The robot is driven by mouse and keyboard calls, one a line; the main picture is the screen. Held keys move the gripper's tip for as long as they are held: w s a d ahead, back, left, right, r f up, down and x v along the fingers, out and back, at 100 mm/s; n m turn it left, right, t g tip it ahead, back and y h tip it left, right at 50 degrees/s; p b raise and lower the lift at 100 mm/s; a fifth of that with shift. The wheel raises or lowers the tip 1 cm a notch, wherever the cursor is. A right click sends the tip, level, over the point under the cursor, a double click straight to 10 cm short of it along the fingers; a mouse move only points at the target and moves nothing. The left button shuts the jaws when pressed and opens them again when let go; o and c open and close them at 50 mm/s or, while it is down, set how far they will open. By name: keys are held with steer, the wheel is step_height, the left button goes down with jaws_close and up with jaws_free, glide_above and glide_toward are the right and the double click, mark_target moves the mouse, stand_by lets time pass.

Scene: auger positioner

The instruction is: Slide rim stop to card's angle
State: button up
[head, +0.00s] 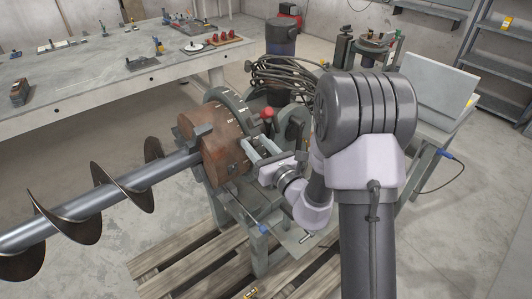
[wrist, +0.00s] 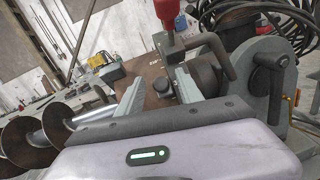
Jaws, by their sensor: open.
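A rusty brown drum (head: 213,148) with white angle marks on its dark rim sits at the end of the auger shaft (head: 150,178). A grey block (head: 201,131) sits at the drum's edge; I cannot tell for sure whether it is the rim stop. My gripper (head: 262,145) is open beside the drum's right side, below a red knob (head: 267,113). In the wrist view its two fingers (wrist: 160,82) stand apart, with the brown drum (wrist: 156,88) and a small dark knob (wrist: 165,87) between and beyond them. Contact cannot be told. I cannot make out the card or its angle.
A coil of dark cable (head: 285,72) hangs behind the positioner. A long workbench (head: 100,80) with small tools stands at the back left. A pale panel (head: 440,82) leans on a stand at right, near a shelf (head: 490,68). Wooden pallet slats (head: 190,260) lie below.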

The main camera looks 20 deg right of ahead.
steer(key=p+v, duration=1)
steer(key=v, duration=0.6)
steer(key=shift+s+p, duration=0.3)
steer(key=shift+s, duration=0.15)
steer(key=shift+d, duration=0.1)
